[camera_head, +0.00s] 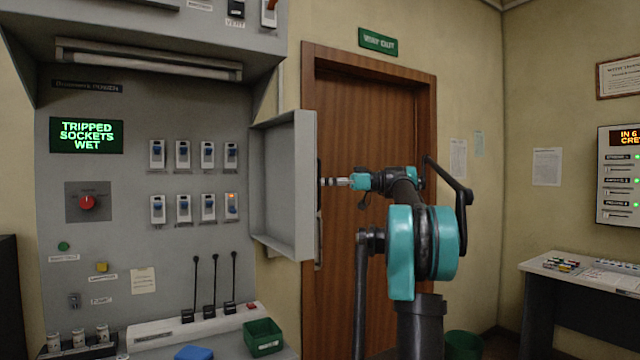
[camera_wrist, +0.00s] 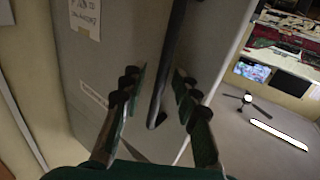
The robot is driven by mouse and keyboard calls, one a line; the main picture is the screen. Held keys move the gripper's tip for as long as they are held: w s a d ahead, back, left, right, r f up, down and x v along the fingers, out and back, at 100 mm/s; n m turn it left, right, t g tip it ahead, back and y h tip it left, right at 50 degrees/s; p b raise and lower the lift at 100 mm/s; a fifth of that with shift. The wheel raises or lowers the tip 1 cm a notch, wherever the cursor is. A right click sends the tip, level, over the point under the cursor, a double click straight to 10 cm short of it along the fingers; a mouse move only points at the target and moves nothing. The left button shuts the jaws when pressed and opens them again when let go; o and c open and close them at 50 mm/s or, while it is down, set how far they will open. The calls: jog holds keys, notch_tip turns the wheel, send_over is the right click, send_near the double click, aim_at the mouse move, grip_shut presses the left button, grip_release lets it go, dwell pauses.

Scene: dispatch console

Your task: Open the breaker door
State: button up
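The grey breaker door (camera_head: 288,185) stands swung out from the panel at the right of the breakers in the head view, its hollow inner side showing. Its dark bar handle (camera_head: 319,172) is on the outer face, seen nearly edge-on. My gripper (camera_head: 324,182) is at that outer face, beside the handle. In the wrist view my gripper (camera_wrist: 160,82) has its two fingers apart, with the handle (camera_wrist: 158,98) between them and gaps on both sides. The door's outer face (camera_wrist: 110,60) fills the background there. Exact fingertip depth relative to the handle is unclear.
Two rows of breaker switches (camera_head: 183,155) are uncovered on the grey panel (camera_head: 130,200). A green bin (camera_head: 263,337) and levers (camera_head: 214,285) are below. A wooden door (camera_head: 375,120) stands behind my arm. A desk (camera_head: 585,280) is at the right.

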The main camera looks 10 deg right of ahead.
jog(key=v, duration=1.2)
